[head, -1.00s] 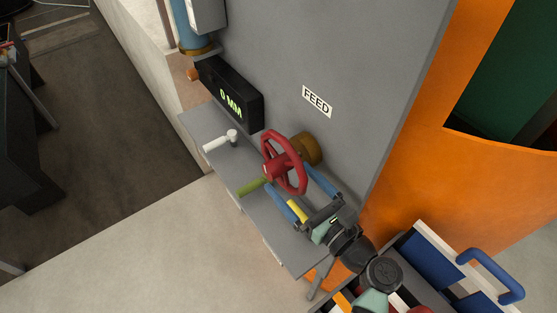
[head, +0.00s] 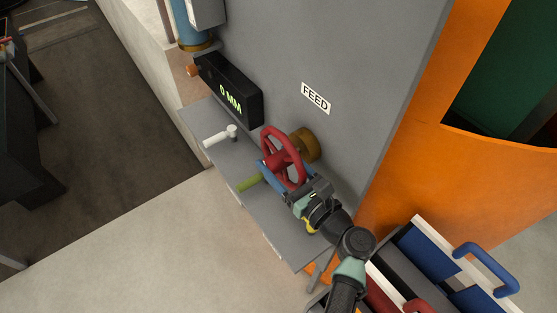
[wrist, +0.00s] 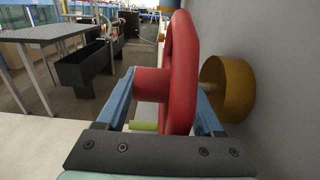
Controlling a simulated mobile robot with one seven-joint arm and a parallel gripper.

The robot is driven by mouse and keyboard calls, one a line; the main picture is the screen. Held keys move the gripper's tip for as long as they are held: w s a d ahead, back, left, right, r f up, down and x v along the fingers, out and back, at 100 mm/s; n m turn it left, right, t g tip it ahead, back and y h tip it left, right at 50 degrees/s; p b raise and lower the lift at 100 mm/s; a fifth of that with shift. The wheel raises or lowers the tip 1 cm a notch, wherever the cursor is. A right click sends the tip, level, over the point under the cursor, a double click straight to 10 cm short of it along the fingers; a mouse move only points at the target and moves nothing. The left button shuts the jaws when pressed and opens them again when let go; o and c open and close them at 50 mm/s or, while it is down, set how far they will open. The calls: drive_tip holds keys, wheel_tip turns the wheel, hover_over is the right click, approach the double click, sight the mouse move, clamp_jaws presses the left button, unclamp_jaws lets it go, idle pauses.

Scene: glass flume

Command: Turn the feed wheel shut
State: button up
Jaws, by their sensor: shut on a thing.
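The red feed wheel (head: 269,143) stands out from a grey panel on a brass-coloured boss (head: 308,144). A white FEED label (head: 316,98) is above it. In the wrist view the wheel (wrist: 183,55) is edge-on, with the boss (wrist: 228,88) to its right. My gripper (head: 280,171) is shut on the wheel from below right, one blue finger on each side. In the wrist view my gripper (wrist: 166,95) has the wheel's red hub and rim between its fingers. The exact contact is partly hidden. A black display (head: 230,91) reads 0 MM.
A green rod (head: 249,183) and a white handle (head: 219,138) are by the grey ledge (head: 258,215) below and left of the wheel. An orange wall (head: 408,170) is to the right. A bin with a blue handle (head: 488,268) is at lower right. Floor at lower left is clear.

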clamp_jaws()
drive_tip(key=shift+f+b, duration=0.2)
drive_tip(key=shift+b, duration=0.55)
